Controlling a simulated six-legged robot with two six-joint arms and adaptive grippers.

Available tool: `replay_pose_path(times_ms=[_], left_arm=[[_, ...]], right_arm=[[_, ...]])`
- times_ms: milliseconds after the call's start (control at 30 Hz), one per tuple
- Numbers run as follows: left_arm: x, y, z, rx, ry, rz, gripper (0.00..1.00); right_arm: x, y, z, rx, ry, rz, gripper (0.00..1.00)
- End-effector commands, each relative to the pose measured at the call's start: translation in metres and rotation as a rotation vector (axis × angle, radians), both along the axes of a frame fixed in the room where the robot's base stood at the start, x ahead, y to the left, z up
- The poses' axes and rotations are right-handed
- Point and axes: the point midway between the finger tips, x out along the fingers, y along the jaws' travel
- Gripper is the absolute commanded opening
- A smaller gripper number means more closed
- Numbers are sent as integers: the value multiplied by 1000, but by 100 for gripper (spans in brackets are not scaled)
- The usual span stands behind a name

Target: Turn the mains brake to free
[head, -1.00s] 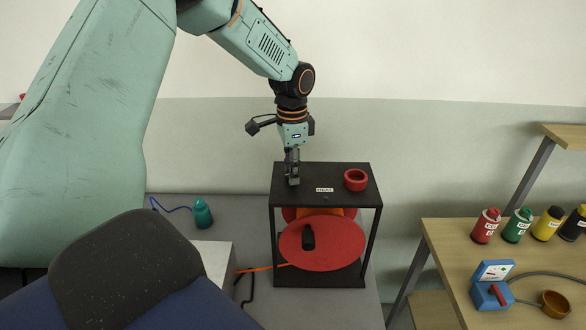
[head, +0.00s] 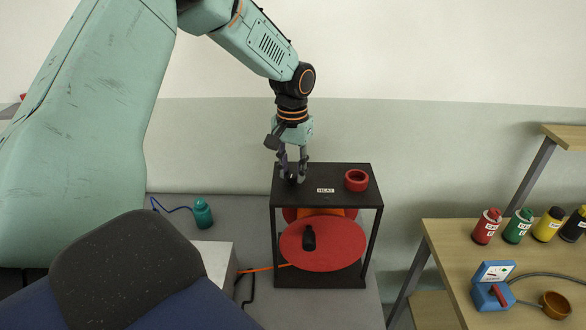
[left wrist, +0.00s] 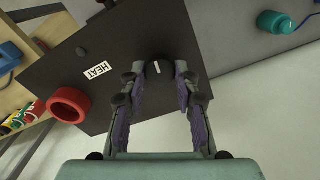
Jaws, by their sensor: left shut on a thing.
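A black open-framed stand (head: 345,200) holds a red disc (head: 340,245) with a black handle. Its top carries a white label reading HEAT (head: 325,190) and a small dark round knob with a white mark, seen in the left wrist view (left wrist: 158,68). A blue box with a red lever (head: 492,296) sits on the wooden bench at right. No label calls anything the mains brake. My right gripper is not in view.
A red ring (head: 356,180) sits on the stand's top, right of the label. Several coloured bottles (head: 487,226) and a brown cup (head: 555,304) stand on the bench (head: 450,250).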

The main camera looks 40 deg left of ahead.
Motion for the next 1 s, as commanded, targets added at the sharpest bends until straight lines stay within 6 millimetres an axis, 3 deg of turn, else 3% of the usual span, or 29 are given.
replay_pose_path(times_ms=[400, 933, 967, 1000], left_arm=[[-4, -2, -3, -4, 12, 162, 0], [-5, -2, -4, -5, 16, 180, 0], [-5, -2, -4, -5, 16, 180, 33], [-5, -2, -4, -5, 15, 180, 37]], right_arm=[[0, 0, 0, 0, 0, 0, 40], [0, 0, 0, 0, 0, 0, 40], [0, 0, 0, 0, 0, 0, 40], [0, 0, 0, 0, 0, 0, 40]])
